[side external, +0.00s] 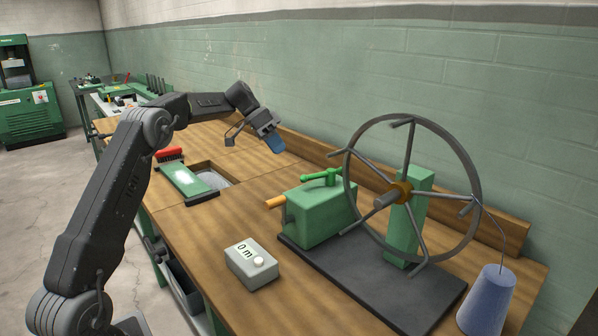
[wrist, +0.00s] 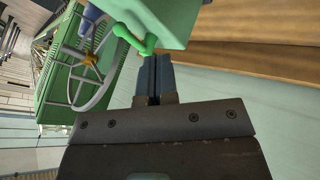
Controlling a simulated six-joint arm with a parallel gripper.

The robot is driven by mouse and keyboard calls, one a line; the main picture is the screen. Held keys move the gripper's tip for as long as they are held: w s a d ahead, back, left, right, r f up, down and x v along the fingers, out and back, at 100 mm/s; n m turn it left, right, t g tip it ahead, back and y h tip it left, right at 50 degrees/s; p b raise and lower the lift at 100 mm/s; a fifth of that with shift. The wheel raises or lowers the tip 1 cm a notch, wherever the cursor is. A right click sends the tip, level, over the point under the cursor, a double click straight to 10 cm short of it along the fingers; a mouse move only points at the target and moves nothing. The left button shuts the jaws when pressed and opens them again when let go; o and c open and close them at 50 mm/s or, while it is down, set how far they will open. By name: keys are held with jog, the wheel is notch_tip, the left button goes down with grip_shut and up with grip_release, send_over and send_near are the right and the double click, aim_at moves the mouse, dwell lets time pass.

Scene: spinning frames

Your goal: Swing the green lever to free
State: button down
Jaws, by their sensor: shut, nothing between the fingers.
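The green lever (side external: 322,177) lies on top of a green box (side external: 318,216) beside a large spoked wheel (side external: 412,125). In the wrist view the lever (wrist: 134,42) shows on the box (wrist: 172,18), its rounded end close to my fingertips in the picture. My gripper (side external: 276,144) is in the air up and to the left of the lever in the side view, apart from it. Its blue fingers (wrist: 154,58) are together in the wrist view, with nothing between them. Which lever position counts as free cannot be told.
The box and wheel stand on a dark base plate (side external: 425,298). A grey counter box (side external: 251,264) reading "0 m" sits in front. A blue cone (side external: 486,300) stands at right. A green-framed carding board (side external: 187,183) and red brush (side external: 169,154) lie at left. A wall runs behind.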

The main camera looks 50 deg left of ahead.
jog(key=d+f, duration=0.1)
jog(key=d, duration=0.1)
jog(key=d+f, duration=0.2)
jog(key=d, duration=0.1)
jog(key=w+d+f, duration=0.1)
jog(key=d+f, duration=0.1)
jog(key=shift+w+d, duration=0.1)
jog(key=shift+d, duration=0.5)
jog(key=shift+s+d+r, duration=0.1)
jog(key=shift+s+d, duration=0.3)
jog(key=shift+d, duration=0.05)
jog(key=shift+s+d+n+t, duration=0.2)
jog(key=shift+d+n+t, duration=0.15)
jog(key=shift+n, duration=0.25)
jog(key=shift+s+d, duration=0.1)
jog(key=shift+d, duration=0.15)
